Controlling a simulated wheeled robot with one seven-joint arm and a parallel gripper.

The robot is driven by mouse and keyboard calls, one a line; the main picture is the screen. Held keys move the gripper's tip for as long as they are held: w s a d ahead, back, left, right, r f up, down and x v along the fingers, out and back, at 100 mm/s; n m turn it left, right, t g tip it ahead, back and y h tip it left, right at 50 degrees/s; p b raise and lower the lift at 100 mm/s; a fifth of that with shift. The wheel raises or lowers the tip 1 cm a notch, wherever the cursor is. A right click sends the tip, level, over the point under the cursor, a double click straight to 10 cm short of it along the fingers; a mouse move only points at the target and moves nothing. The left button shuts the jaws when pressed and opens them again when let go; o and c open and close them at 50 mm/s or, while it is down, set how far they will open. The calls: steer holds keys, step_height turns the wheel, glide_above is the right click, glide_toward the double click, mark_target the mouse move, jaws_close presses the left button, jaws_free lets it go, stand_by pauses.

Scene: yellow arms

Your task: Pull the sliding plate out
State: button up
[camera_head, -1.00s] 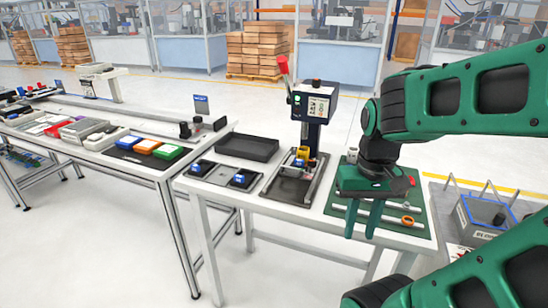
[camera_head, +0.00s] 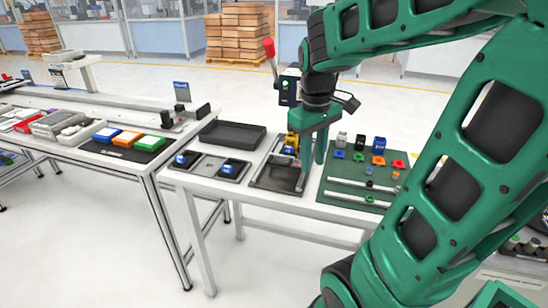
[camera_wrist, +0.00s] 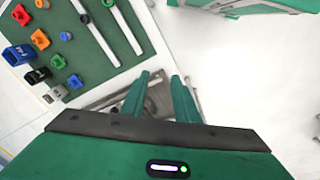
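The sliding plate (camera_head: 273,180) is a flat dark plate at the foot of the press, with a yellow and blue part (camera_head: 291,146) standing at its back. My gripper (camera_head: 312,172) hangs fingers down at the right edge of the plate, in front of the press. In the wrist view my gripper (camera_wrist: 165,82) has its two green fingers apart, with no object seen held between them. Part of the plate assembly shows in grey behind the fingers there. Whether a finger touches the plate I cannot tell. My arm hides most of the press (camera_head: 290,88).
A green mat (camera_head: 345,193) with white rods and small coloured parts lies to the right. A black tray (camera_head: 231,134) and a dark two-pocket holder (camera_head: 208,168) with blue-topped parts lie to the left. The table's front edge is close.

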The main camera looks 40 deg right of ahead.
mark_target(276, 163)
steer(key=w+r+n, duration=0.1)
steer(key=w+n, duration=0.7)
steer(key=w, duration=0.7)
steer(key=shift+t+h, duration=0.3)
steer(key=shift+t, duration=0.1)
steer(key=f, duration=0.3)
steer(key=w+f, duration=0.1)
steer(key=f, duration=0.6)
steer(key=shift+w+d, duration=0.25)
steer(key=shift+w, duration=0.05)
jaws_close()
